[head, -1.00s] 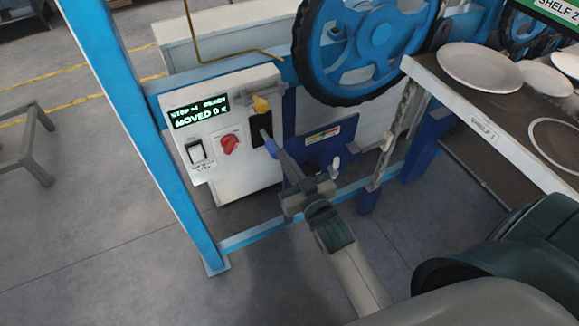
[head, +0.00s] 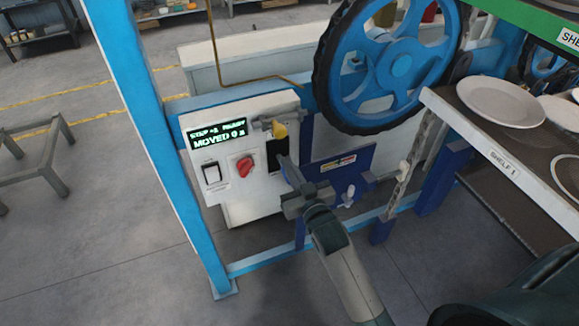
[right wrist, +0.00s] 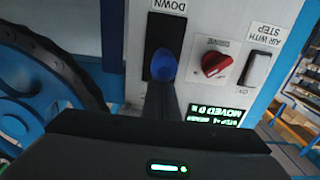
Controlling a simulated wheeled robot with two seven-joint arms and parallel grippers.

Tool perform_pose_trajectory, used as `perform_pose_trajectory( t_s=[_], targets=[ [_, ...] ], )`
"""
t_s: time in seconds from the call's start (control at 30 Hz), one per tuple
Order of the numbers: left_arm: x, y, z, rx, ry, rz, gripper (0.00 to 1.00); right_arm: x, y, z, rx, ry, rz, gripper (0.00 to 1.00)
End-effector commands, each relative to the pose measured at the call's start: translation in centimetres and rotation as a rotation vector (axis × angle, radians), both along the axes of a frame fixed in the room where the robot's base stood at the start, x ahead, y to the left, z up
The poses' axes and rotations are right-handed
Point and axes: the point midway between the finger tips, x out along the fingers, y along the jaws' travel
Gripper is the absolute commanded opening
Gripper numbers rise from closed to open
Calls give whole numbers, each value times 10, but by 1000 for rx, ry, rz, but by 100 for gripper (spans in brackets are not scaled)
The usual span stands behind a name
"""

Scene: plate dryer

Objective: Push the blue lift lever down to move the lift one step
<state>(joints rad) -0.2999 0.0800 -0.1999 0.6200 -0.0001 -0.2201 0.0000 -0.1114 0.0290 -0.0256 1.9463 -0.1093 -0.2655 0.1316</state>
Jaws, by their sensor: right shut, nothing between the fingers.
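The white control panel (head: 232,180) stands at centre left in the head view. The blue lift lever (right wrist: 165,65) sticks out of a black vertical slot beside the "DOWN" label in the right wrist view, which shows the panel upside down. In the head view the lever (head: 289,171) is mostly hidden by my right gripper. My right gripper (head: 286,163) is shut and empty, with its fingertips at the lever; I cannot tell whether they touch it. The display (head: 218,134) reads "READY" and "MOVED 0". My left gripper is out of view.
A red rotary knob (head: 245,165) and a white switch (head: 212,174) sit left of the slot, and a yellow knob (head: 279,130) above it. A large blue wheel (head: 390,65) stands to the right. A shelf with plates (head: 502,103) is at far right.

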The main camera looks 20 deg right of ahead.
Motion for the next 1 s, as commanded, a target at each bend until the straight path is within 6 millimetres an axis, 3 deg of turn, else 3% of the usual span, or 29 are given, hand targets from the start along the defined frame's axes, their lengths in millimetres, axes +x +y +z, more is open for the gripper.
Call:
perform_pose_trajectory(
  t_s=[0.77,1.0],
  targets=[
    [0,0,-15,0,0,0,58,0,0,-26,0,2,0,0],
    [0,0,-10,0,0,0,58,-4,0,-22,0,3,0,0]
  ],
)
